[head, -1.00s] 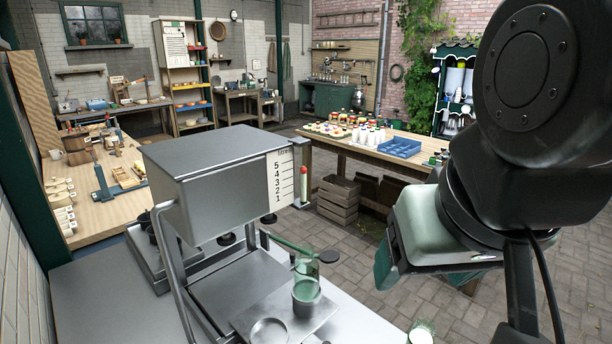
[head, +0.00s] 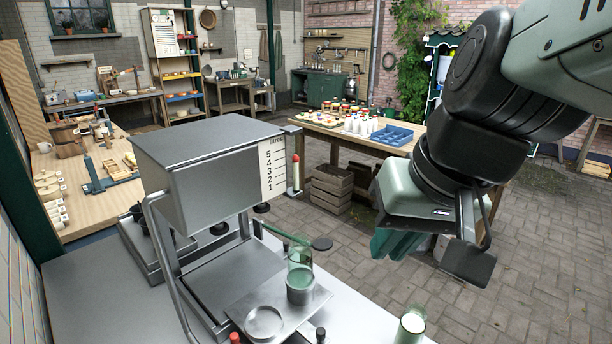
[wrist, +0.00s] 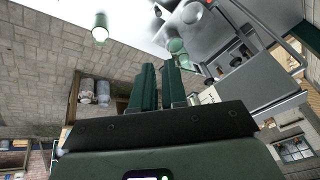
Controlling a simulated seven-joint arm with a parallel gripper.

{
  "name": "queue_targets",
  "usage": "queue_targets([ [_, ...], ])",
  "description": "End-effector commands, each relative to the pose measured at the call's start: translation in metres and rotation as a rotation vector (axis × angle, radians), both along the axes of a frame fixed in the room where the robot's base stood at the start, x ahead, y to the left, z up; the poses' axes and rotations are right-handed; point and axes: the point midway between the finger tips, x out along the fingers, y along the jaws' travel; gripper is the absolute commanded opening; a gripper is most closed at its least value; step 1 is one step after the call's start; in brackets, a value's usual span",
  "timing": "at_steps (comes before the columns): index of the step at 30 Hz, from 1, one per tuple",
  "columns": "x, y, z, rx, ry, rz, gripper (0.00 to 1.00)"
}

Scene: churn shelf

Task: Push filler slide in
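The steel filler (head: 205,150) has a box hopper with a litre scale on its right side. A flat metal plate (head: 245,308), apparently the slide, sticks out at the filler's lower front. On it are a green-tinted glass (head: 299,285) and a round shallow dish or ring (head: 264,323). My gripper (head: 397,245) hangs to the right of the filler, above and apart from the plate, with nothing visible in it.
A second green glass (head: 411,326) with white contents stands at the bench's right edge. A red-topped knob (head: 234,338) shows at the bottom. A table with bottles and a blue crate (head: 390,137) stands behind. Paved floor is free to the right.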

Motion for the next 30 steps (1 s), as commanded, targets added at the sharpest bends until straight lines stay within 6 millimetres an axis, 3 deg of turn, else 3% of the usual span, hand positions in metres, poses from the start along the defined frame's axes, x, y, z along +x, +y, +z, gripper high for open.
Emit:
queue_targets([
  [1,0.003,-0.003,-0.021,0.059,0.101,-0.059,0.05],
  [3,0.006,-0.004,-0.043,0.149,0.220,-0.139,0.00],
  [15,0.021,-0.019,-0.151,0.731,0.746,-0.669,0.00],
  [23,0.029,-0.045,-0.223,1.140,0.945,-1.082,0.00],
  [30,0.022,-0.070,-0.288,1.441,1.013,-1.427,0.00],
])
